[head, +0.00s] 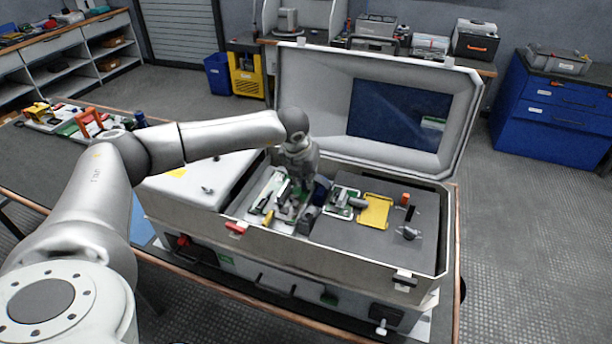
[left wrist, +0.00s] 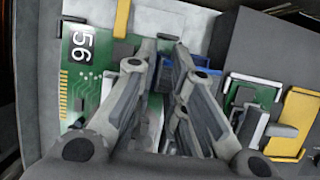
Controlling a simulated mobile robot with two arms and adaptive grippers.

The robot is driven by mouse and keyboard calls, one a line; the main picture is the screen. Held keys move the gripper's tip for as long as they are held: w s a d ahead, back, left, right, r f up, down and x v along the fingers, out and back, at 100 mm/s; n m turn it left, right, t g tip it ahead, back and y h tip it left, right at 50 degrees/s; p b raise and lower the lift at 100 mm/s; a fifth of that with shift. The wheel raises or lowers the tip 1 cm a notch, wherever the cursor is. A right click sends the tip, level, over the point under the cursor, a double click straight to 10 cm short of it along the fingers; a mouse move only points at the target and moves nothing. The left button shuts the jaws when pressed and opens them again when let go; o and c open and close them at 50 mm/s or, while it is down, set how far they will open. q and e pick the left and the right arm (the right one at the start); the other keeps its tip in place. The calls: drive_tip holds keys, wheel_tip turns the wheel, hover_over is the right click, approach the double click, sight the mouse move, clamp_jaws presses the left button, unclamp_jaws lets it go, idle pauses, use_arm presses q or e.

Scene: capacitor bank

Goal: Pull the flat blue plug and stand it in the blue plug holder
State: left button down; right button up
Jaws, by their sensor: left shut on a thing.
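The flat blue plug (left wrist: 172,77) shows as a blue piece between the fingers of my left gripper (left wrist: 171,52) in the left wrist view, partly hidden by them. The gripper is shut on it, low over the green circuit board (left wrist: 88,98) marked 56. In the head view the left gripper (head: 297,190) reaches down into the open case; its fingertips and the plug are hard to make out. A dark blue round thing (head: 321,188) stands just right of the gripper; I cannot tell whether it is the blue plug holder. My right gripper is out of view.
The open case (head: 352,263) has its raised lid (head: 320,85) behind the gripper. A yellow tray (head: 375,212), a small green board (head: 341,203) and an orange-topped piece (head: 405,199) sit on the grey deck to the right. The deck's front right is mostly free.

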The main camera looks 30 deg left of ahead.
use_arm(q)
drive_tip(key=shift+r, duration=0.25)
idle(0.4)
drive_tip(key=shift+r+p, duration=0.75)
drive_tip(key=shift+r, duration=0.55)
drive_tip(key=shift+d, duration=0.1)
drive_tip(key=shift+w+d+b, duration=0.25)
drive_tip(key=shift+d+b, duration=0.1)
drive_tip(key=shift+d, duration=0.6)
drive_tip(key=shift+w+d+b, duration=0.25)
drive_tip(key=shift+d+b, duration=0.1)
drive_tip(key=shift+d, duration=0.6)
drive_tip(key=shift+f, duration=0.25)
drive_tip(key=shift+f+b, duration=0.85)
drive_tip(key=shift+b, duration=0.2)
drive_tip(key=shift+s+f+b, duration=0.15)
drive_tip(key=shift+f+b, duration=0.65)
drive_tip(key=shift+f, duration=0.05)
